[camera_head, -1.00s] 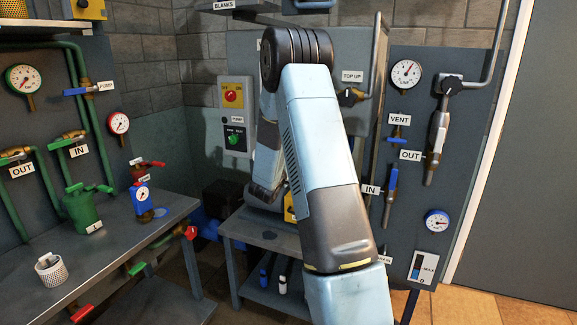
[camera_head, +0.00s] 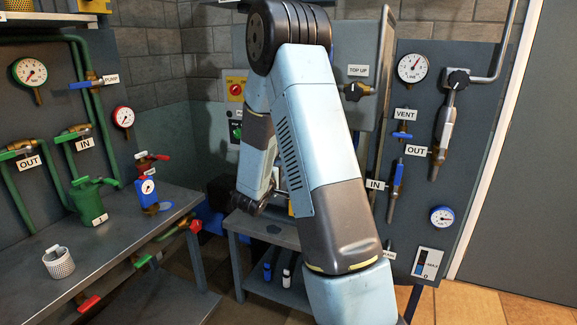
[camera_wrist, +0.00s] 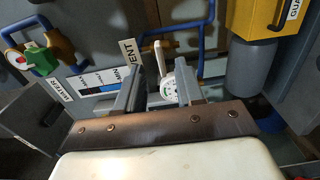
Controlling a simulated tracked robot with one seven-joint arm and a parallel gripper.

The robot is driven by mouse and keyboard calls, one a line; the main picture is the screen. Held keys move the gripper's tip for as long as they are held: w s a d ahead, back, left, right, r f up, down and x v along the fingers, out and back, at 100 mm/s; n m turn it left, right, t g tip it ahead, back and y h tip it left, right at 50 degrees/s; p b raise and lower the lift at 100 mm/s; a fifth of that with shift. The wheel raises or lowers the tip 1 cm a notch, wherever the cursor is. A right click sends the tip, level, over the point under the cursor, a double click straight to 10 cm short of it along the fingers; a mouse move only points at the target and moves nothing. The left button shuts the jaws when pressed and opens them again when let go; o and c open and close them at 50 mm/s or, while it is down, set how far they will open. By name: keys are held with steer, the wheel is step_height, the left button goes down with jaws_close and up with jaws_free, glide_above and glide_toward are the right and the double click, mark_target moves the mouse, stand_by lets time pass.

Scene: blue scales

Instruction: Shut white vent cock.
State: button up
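My gripper (camera_wrist: 163,86) is open, one finger on each side of the lever's lower part, which shows in the gap. I cannot tell whether either finger touches it. A round white part (camera_wrist: 169,84) with dots and green marks also shows between the fingers. In the head view my arm covers the middle, and I cannot find the white cock there; another VENT label (camera_head: 405,114) has a blue-handled cock (camera_head: 402,135).
In the wrist view, a blue pipe loop (camera_wrist: 205,45) runs close behind the lever. A yellow box with a grey cylinder (camera_wrist: 250,70) stands right. In the head view, a bench (camera_head: 125,245) holds a green can (camera_head: 88,202) and perforated cup (camera_head: 58,263).

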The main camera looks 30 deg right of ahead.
steer(key=shift+v, duration=1.5)
steer(key=shift+d, duration=0.1)
steer(key=s+d+r+m+g+y, duration=0.1)
steer(key=s+r+m+g, duration=0.35)
steer(key=s, duration=0.55)
steer(key=s+d+r+m+g+y, duration=0.1)
steer(key=s+r+m+g, duration=0.2)
steer(key=s+r+g, duration=0.55)
steer(key=s+a+r+t+y, duration=0.3)
steer(key=s+a+t+y, duration=0.4)
steer(key=s+a+y, duration=0.5)
steer(key=shift+s+a+t, duration=0.3)
steer(key=shift+s+a, duration=1.55)
steer(key=shift+a, duration=0.85)
